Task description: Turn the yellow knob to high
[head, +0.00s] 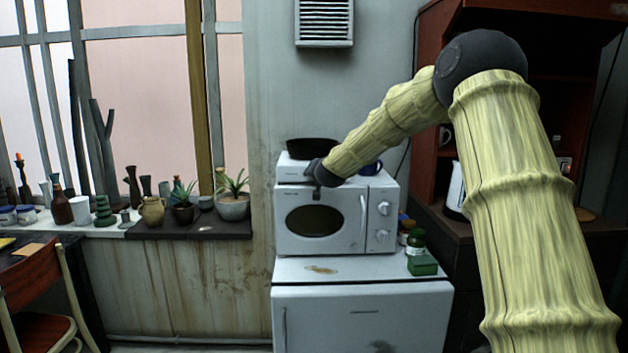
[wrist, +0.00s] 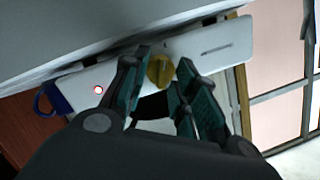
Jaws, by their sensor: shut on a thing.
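The yellow knob (wrist: 159,71) sits on the white front panel (wrist: 222,42) of a small appliance in the wrist view. My gripper (wrist: 164,64) has one finger on either side of it and is shut on it. A lit red light (wrist: 98,90) shows on the panel to the left of the knob. In the head view the white appliance (head: 292,169) stands on the microwave with a black pan (head: 311,146) on top. My gripper (head: 319,188) is at its front there and hides the knob. I cannot make out the knob's markings.
The white microwave (head: 293,238) stands below on a white cabinet (head: 360,315). A blue mug (head: 371,168) is just right of the appliance. Green containers (head: 422,264) stand right of the microwave. Potted plants (head: 233,204) line the windowsill at left.

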